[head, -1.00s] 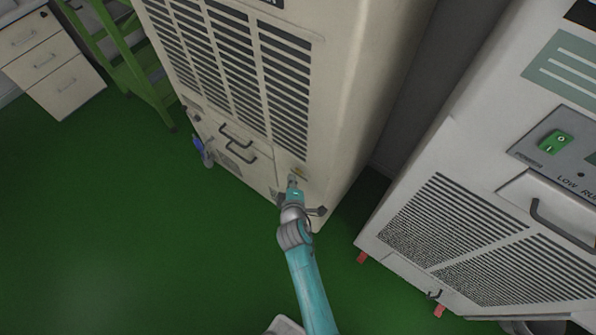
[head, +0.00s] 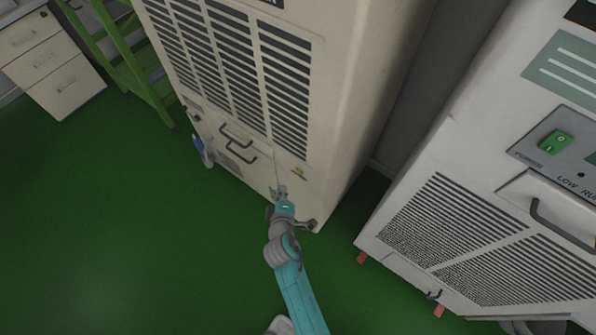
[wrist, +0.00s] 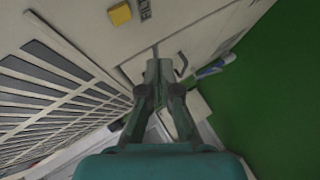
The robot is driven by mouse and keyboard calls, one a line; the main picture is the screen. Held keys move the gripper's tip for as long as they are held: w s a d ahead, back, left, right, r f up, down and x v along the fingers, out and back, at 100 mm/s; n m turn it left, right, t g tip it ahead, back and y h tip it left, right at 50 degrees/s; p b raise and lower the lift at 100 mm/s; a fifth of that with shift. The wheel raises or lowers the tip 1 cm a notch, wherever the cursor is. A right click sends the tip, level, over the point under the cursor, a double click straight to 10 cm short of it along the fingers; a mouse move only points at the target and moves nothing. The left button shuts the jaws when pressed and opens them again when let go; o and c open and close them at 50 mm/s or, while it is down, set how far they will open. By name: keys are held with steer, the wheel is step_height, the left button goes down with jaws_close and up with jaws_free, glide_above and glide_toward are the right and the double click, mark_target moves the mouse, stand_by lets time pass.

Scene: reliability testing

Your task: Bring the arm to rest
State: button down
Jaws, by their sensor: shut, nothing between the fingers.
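My gripper (head: 278,191) is in front of the lower right part of a tall beige cabinet (head: 345,110) with dark vent slots. In the wrist view my gripper (wrist: 160,66) has its fingers together, with nothing held between them. The cabinet front (wrist: 185,22) lies beyond the fingertips in that view; I cannot tell whether they touch it. My teal arm (head: 303,300) reaches up from the bottom edge of the head view.
A white unit (head: 430,190) with a green switch (head: 556,142) stands at right. A green ladder (head: 135,75) and white drawers (head: 50,60) stand at upper left. Green floor (head: 110,240) is clear at left.

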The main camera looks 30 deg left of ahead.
stand_by(0.7)
steer(key=s+d+m+h, duration=0.1)
steer(key=s+d+m, duration=0.25)
steer(key=d, duration=0.65)
steer(key=s+d+m+t, duration=0.15)
steer(key=s+d, duration=0.25)
steer(key=d, duration=0.5)
steer(key=s+d+m+h, duration=0.1)
steer(key=s+d+m, duration=0.25)
steer(key=d, duration=0.65)
steer(key=s+d+r+m+t+h, duration=0.1)
steer(key=s+d+r+m+h, duration=0.1)
steer(key=s+d+r+m, duration=0.4)
steer(key=s+d+r+m+t+h, duration=0.1)
steer(key=s+d+r+m+h, duration=0.2)
steer(key=r, duration=1.4)
steer(key=s+d+m, duration=0.4)
steer(key=s+d, duration=0.2)
steer(key=s, duration=0.2)
steer(key=shift+s+d+t, duration=0.2)
steer(key=shift+d+t, duration=0.05)
steer(key=shift+t, duration=0.1)
